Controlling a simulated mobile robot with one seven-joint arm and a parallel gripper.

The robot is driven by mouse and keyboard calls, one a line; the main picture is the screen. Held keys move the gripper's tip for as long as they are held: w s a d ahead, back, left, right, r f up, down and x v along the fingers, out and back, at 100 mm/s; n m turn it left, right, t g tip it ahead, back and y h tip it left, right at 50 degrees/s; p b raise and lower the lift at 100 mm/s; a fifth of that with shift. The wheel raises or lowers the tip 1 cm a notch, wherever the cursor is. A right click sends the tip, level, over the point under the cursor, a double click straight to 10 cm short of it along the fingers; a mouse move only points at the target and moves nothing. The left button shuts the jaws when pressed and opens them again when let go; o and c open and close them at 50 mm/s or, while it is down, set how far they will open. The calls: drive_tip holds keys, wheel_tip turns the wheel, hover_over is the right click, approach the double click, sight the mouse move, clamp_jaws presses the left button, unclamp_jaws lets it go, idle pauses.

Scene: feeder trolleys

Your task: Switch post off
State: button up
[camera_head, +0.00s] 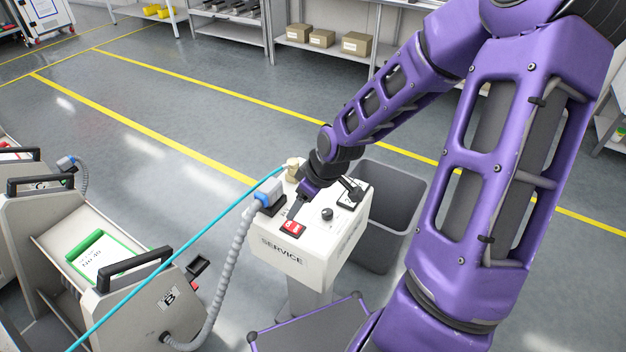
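The service post (283,252) is a white box marked SERVICE on a pale column, near the middle of the view. On its sloped top is a red rocker switch (292,228) with white marks. My gripper (296,209) points down over the top of the post, its dark fingertips just behind the red switch. I cannot tell whether they touch it or whether they are apart. A black knob (327,214) sits to the right of the switch. A blue and grey plug (268,196) is at the post's left side, and a brass fitting (291,166) is at its back.
A grey corrugated cable (228,262) runs from the plug to trolley B (195,301). A teal hose (180,254) crosses above this trolley to the post. A grey open bin (398,215) stands behind the post at right. The floor (130,150) behind and left is clear.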

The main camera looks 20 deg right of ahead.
drive_tip(key=v, duration=0.8)
drive_tip(key=shift+r, duration=0.3)
idle(0.4)
